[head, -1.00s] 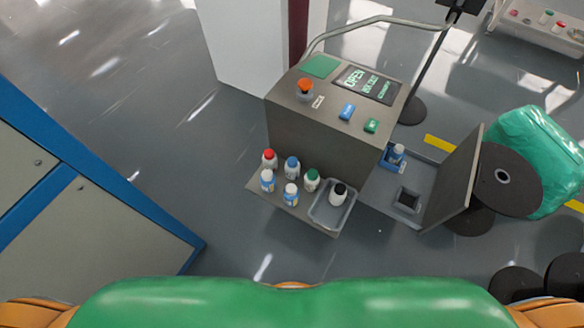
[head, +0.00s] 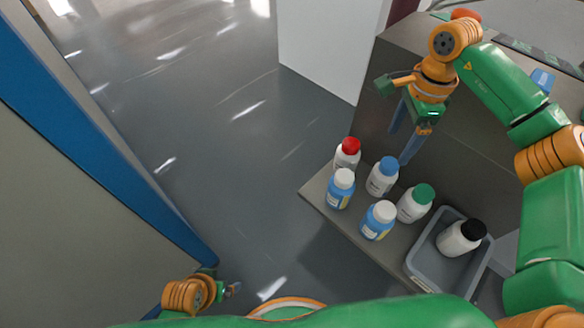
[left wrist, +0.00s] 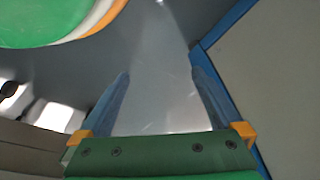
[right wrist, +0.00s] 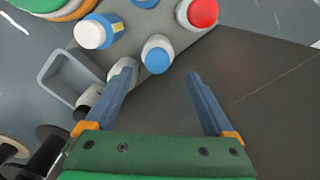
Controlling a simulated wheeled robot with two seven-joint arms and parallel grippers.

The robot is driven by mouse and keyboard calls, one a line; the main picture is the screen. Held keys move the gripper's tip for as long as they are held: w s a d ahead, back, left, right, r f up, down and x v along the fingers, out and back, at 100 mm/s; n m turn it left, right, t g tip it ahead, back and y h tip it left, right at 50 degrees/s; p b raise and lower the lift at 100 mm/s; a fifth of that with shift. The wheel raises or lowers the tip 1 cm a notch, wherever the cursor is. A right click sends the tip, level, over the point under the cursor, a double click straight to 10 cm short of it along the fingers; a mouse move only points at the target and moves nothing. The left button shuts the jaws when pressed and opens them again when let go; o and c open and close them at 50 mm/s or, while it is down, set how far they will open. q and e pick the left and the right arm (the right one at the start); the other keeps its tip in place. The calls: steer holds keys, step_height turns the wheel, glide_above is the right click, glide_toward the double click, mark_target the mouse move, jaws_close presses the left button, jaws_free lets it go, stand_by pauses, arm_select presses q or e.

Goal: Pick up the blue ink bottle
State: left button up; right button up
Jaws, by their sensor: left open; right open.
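A white bottle with a blue cap (head: 384,176) stands upright on a grey shelf, between the red-capped bottle and the green-capped bottle. In the right wrist view the blue-capped bottle (right wrist: 157,56) lies just beyond the fingertips, near the middle of the gap. My right gripper (head: 398,147) is open and empty, pointing down just above and behind this bottle. It also shows in the right wrist view (right wrist: 160,78). My left gripper (head: 233,289) is low at the bottom left of the head view. The left wrist view shows it open and empty (left wrist: 160,76) over bare floor.
A red-capped bottle (head: 346,155), a green-capped bottle (head: 415,203) and two blue-bodied, white-capped bottles (head: 340,189) (head: 378,221) stand close around it. A grey tray (head: 425,256) holds a black-capped bottle (head: 461,238). The machine wall rises behind the shelf.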

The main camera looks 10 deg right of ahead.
mark_target(391, 163)
steer(key=shift+s+d+r, duration=0.1)
steer(key=shift+d+r, duration=0.2)
steer(key=shift+d, duration=0.05)
steer(key=shift+s+f, duration=0.1)
steer(key=shift+f, duration=0.05)
steer(key=shift+f+b, duration=0.3)
steer(key=shift+f, duration=0.6)
step_height(391, 163, down, 4)
steer(key=shift+a+r+b, duration=0.1)
steer(key=shift+b, duration=0.95)
steer(key=shift+f, duration=0.6)
arm_select(q)
step_height(391, 163, up, 8)
steer(key=w+t, duration=0.1)
steer(key=shift+w+d+t, duration=0.25)
steer(key=shift+d+t, duration=0.1)
steer(key=shift+t, duration=0.05)
arm_select(e)
jaws_close()
